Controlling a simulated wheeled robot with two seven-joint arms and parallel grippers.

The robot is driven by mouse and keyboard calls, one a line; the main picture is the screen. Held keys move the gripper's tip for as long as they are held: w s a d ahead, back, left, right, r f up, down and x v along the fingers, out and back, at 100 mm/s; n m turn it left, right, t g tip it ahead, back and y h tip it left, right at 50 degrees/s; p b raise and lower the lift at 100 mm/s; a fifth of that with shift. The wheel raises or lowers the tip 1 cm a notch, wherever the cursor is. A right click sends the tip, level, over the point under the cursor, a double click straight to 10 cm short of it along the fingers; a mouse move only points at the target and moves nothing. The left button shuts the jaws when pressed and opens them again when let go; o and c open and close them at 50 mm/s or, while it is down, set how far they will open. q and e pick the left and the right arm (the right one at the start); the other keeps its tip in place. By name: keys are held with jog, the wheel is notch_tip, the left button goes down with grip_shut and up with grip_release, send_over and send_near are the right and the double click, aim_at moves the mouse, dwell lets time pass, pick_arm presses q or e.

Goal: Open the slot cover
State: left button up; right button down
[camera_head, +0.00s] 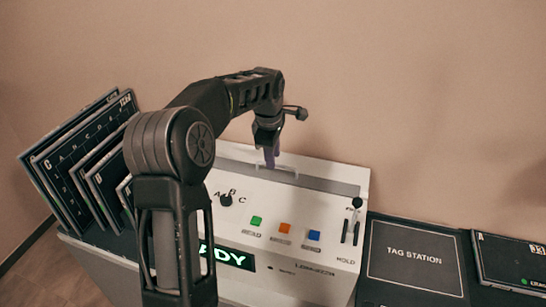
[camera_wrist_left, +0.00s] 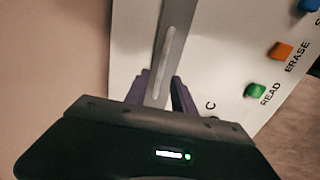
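The white machine (camera_head: 225,157) stands against the wall, with a long grey slot cover (camera_head: 318,183) along the back of its top. The cover also shows in the left wrist view (camera_wrist_left: 176,30) as a grey strip with a pale raised bar (camera_wrist_left: 164,52). My left gripper (camera_head: 271,158) points down at the cover's middle in the head view. Whether the fingertips touch the cover is unclear. My right gripper is not in view.
The machine's front panel has a knob (camera_head: 226,200), green (camera_head: 256,221), orange (camera_head: 285,228) and blue (camera_head: 314,235) buttons, and a lit display (camera_head: 232,258). Black panels (camera_head: 75,165) lean at left. A tag station mat (camera_head: 415,256) and another panel (camera_head: 512,262) lie at right.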

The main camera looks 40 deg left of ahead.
pick_arm(q)
jog(key=shift+w+a+f, duration=0.1)
jog(key=shift+f, duration=0.75)
jog(key=shift+c, duration=0.5)
grip_shut()
dwell(0.3)
